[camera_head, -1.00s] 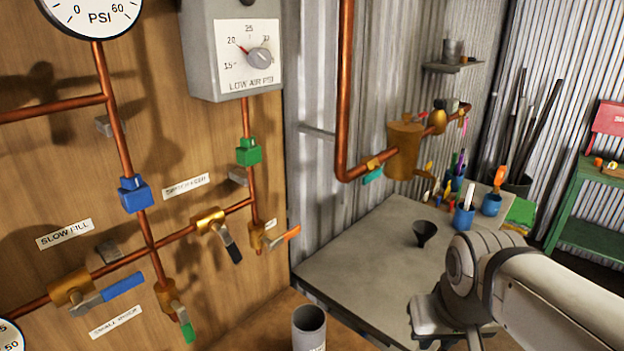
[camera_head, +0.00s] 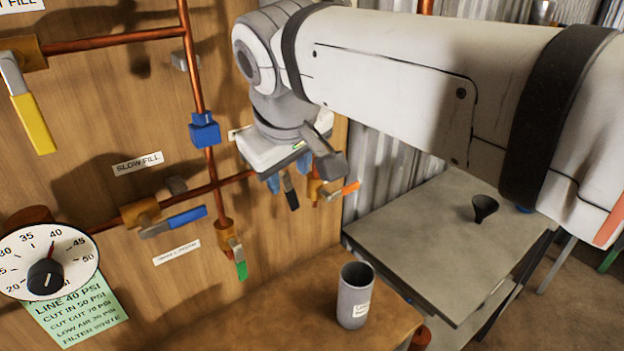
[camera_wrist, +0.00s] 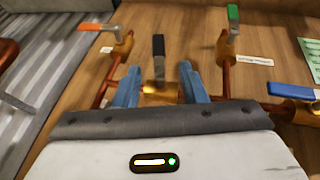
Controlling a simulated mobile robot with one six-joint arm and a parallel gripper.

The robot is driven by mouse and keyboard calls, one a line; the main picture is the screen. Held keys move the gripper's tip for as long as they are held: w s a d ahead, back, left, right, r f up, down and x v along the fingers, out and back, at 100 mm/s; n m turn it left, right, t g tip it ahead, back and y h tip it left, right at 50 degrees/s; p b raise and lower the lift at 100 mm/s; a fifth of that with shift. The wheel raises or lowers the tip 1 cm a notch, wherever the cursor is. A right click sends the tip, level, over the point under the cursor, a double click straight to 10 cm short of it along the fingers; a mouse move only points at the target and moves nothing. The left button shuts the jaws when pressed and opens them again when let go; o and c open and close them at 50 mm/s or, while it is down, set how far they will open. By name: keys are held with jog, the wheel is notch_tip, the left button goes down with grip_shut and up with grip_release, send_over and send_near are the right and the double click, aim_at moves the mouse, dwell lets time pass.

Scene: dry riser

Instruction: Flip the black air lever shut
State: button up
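The black air lever (camera_head: 291,193) hangs down from its brass valve, across the copper pipe, on the wooden panel. In the wrist view the black lever (camera_wrist: 158,46) stands upright between my two blue fingers, above the brass valve body (camera_wrist: 158,90). My gripper (camera_wrist: 159,70) is open, one finger on each side of the lever's lower part, with a visible gap on both sides. In the head view my gripper (camera_head: 288,180) is at the valve, and my wrist hides the valve body and part of the pipe.
An orange lever (camera_head: 343,191) is close on the right. A green lever (camera_head: 240,262) and blue lever (camera_head: 187,216) are to the left. A grey cup (camera_head: 355,296) stands on the wooden bench below. A black funnel (camera_head: 484,207) sits on the grey table (camera_head: 420,240).

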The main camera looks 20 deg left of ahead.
aim_at(290, 190)
jog(key=x, duration=0.7)
jog(key=shift+d, duration=0.1)
jog(key=shift+c, duration=0.5)
grip_shut()
